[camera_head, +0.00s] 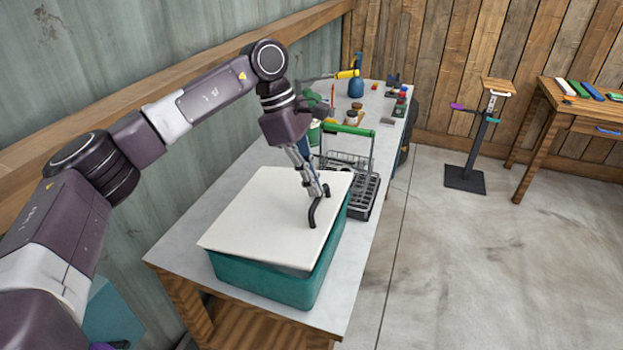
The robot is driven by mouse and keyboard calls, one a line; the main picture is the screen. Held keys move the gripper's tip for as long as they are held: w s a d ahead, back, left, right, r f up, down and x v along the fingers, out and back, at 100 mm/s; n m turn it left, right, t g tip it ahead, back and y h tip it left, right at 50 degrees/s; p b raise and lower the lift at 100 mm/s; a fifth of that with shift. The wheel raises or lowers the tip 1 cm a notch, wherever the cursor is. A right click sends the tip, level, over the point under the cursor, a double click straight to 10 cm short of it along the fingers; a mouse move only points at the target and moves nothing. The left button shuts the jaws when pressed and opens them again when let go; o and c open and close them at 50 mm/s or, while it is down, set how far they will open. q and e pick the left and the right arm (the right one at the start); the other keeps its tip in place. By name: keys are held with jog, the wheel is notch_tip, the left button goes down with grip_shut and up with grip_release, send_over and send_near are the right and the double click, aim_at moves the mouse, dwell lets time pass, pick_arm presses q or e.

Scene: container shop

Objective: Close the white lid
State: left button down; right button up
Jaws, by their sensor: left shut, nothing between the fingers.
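The white lid (265,215) lies over the top of a teal box (265,283) on the near part of the grey table. The lid covers most of the opening, and its right edge does not line up exactly with the box wall. A dark strip shows under its front right corner. My left gripper (318,207) is shut and empty, with its black fingers pointing down at the right part of the lid. I cannot tell whether the fingertips touch the lid. The inside of the box is hidden. My right gripper is not in view.
A wire basket with a green handle (348,131) stands just behind the box on the table (215,185). A blue spray bottle (356,86) and small jars stand farther back. A wooden wall rail runs along the left. Open floor (480,260) lies to the right.

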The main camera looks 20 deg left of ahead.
aim_at(321, 204)
pick_arm(q)
jog(key=b+x, duration=0.3)
jog(key=x, duration=0.2)
jog(key=shift+d, duration=0.1)
jog(key=shift+s+r, duration=0.1)
jog(key=shift+s, duration=0.05)
